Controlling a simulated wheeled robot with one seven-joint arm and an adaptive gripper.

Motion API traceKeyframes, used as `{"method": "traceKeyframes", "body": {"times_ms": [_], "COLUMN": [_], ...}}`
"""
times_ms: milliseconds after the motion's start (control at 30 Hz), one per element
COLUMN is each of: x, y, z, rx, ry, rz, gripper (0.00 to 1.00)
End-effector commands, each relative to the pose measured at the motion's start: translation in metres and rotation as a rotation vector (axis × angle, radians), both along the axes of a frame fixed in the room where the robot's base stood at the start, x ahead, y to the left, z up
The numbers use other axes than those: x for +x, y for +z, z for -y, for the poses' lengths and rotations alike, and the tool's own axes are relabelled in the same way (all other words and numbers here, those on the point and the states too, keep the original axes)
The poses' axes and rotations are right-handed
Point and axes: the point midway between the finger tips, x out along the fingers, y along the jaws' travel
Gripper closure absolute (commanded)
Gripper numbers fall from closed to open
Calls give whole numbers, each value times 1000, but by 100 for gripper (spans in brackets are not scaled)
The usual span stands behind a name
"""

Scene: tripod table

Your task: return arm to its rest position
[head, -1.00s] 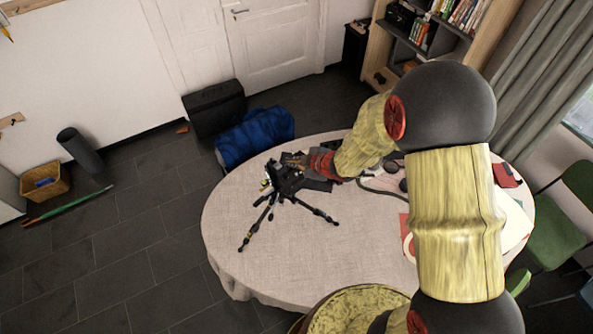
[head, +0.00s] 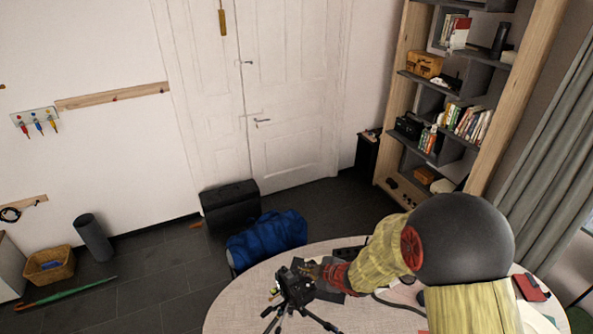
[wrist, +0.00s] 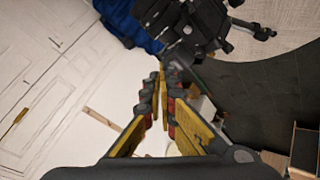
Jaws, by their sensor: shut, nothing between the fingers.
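My gripper (head: 312,269) is over the round table, close beside the head of the black tripod (head: 295,284); in the head view I cannot tell whether they touch. In the wrist view, the fingers of my gripper (wrist: 160,80) come together at the tips with nothing between them. The tripod (wrist: 190,22) shows there beyond the fingertips, apart from them in the picture. In the head view the tripod's lower legs are cut off by the bottom edge. My arm reaches in from the lower right and hides part of the table.
The light cloth-covered table (head: 240,312) fills the lower middle. A blue bag (head: 268,238) and a black case (head: 231,206) are on the floor behind it. A bookshelf (head: 392,130) stands at the back right. Dark floor (head: 150,295) is open left of the table.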

Motion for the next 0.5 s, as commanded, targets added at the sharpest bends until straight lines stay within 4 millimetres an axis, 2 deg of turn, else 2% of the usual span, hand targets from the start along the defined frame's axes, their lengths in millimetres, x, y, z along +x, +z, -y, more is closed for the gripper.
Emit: {"method": "traceKeyframes", "body": {"times_ms": [67, 167, 233, 300, 333, 500], "x": [0, -5, -15, -34, -42, -89], "y": [-1, -11, -26, -41, -43, -27], "z": [1, 14, 32, 58, 70, 127], "rx": [3, -26, -61, -104, -121, -178], "ry": [-9, -55, -132, -243, -299, -627], "rz": [-8, -54, -123, -215, -253, -411], "gripper": [100, 100, 100, 100, 100, 100]}}
